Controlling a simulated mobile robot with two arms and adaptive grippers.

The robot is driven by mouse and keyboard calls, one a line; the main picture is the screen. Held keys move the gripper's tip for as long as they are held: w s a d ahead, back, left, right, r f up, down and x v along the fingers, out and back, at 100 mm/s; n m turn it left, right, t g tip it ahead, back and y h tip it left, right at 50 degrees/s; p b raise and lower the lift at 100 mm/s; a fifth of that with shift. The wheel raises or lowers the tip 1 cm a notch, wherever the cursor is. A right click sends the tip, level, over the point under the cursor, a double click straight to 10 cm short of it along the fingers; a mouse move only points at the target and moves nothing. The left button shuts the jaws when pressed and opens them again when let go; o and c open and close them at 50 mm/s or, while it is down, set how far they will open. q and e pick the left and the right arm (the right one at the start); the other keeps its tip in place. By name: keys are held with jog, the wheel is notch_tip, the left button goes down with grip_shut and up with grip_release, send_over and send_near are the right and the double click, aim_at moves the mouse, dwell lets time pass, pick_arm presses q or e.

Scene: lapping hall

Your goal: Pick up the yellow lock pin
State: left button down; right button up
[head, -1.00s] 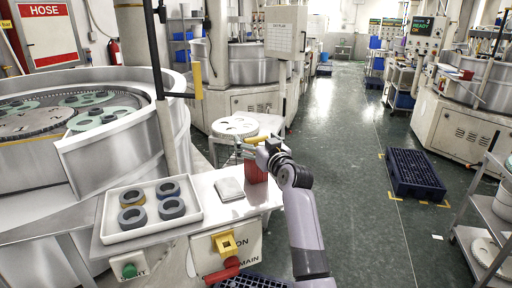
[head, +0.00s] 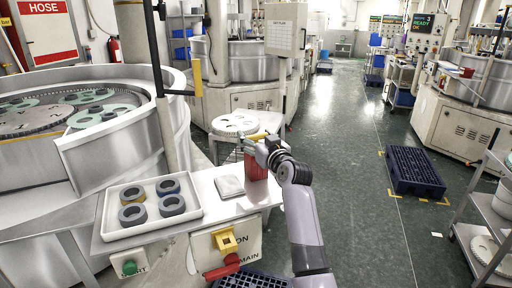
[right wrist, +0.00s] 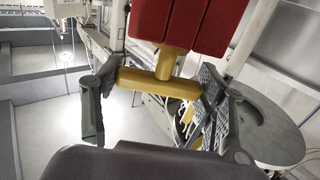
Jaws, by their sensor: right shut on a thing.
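The yellow lock pin (right wrist: 160,82) is T-shaped in the right wrist view. Its crossbar lies between my fingers, and its stem runs up to a red block (right wrist: 195,22). My right gripper (right wrist: 158,76) is shut on the crossbar, with one finger at each end. In the head view my right gripper (head: 247,144) is just above the red block (head: 256,167), which stands on the right end of the pale bench top; the pin is largely hidden there. I cannot tell whether the stem is still seated in the block. My left gripper is not in view.
A white tray (head: 112,218) with several dark rings lies on the bench, left of a grey flat pad (head: 230,186). A round white plate (head: 235,123) is on a stand behind the gripper. A dark crate (head: 413,172) stands on the floor at right, beside a clear aisle.

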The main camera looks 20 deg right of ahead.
jog(key=shift+c, duration=1)
jog(key=shift+r, duration=0.1)
